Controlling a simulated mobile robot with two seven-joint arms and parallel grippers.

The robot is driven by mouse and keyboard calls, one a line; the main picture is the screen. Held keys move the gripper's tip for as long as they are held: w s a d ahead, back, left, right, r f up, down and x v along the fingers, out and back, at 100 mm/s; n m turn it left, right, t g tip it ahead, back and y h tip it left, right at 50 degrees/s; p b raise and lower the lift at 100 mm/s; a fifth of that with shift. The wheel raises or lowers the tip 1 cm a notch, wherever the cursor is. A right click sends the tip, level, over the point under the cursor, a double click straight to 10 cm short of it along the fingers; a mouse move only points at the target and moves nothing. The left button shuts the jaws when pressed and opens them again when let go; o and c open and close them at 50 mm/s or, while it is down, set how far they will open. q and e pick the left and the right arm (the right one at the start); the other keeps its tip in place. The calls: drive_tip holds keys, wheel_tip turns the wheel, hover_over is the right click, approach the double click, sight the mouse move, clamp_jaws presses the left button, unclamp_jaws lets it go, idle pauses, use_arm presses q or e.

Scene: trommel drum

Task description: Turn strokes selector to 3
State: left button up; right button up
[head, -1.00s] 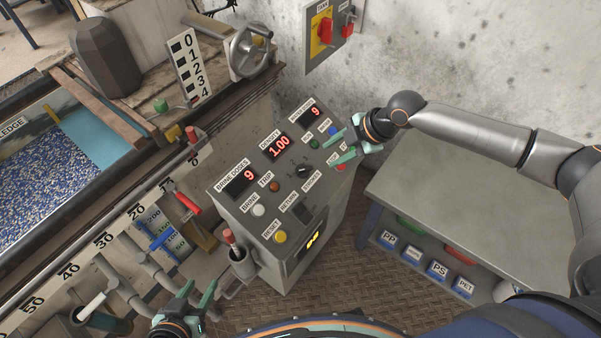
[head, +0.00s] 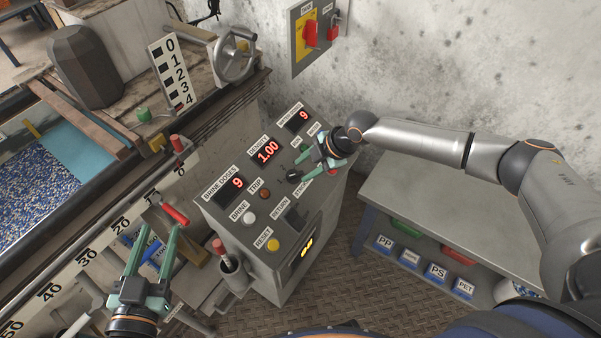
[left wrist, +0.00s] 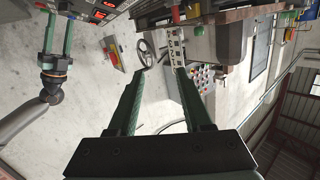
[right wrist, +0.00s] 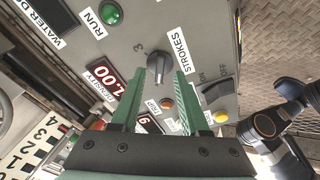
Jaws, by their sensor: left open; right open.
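The strokes selector (right wrist: 155,66) is a dark knob on the grey control panel, beside a STROKES label (right wrist: 178,52) and a printed 3 (right wrist: 138,47) in the right wrist view. In the head view the selector (head: 293,176) is partly covered by my right gripper (head: 312,165). My right gripper (right wrist: 168,74) is open, its fingertips right over the selector; I cannot tell whether they touch it. My left gripper (head: 157,230) is open and empty at the lower left, in front of the trough side. It also shows open in the left wrist view (left wrist: 162,70).
The panel carries red displays (head: 267,151), a yellow reset button (head: 273,244) and a white brine button (head: 249,218) close to the selector. A grey bench (head: 455,215) is on the right.

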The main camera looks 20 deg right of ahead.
sight(294, 175)
use_arm(q)
drive_tip(key=shift+w+d+r+m+t+h+b, duration=0.1)
drive_tip(key=shift+r+m+t+h, duration=0.2)
drive_tip(key=shift+r, duration=0.6)
drive_tip(key=shift+r+m+t+h+b, duration=0.15)
drive_tip(key=shift+r+t, duration=0.2)
drive_tip(key=shift+r, duration=0.55)
drive_tip(key=shift+w+d+r+m+t+h+b, duration=0.15)
drive_tip(key=shift+r+t+h, duration=0.15)
drive_tip(key=shift+r, duration=0.6)
use_arm(e)
drive_tip(key=shift+x, duration=1.5)
use_arm(q)
drive_tip(key=shift+s+a+y, duration=0.1)
drive_tip(key=shift+y, duration=0.15)
use_arm(e)
clamp_jaws()
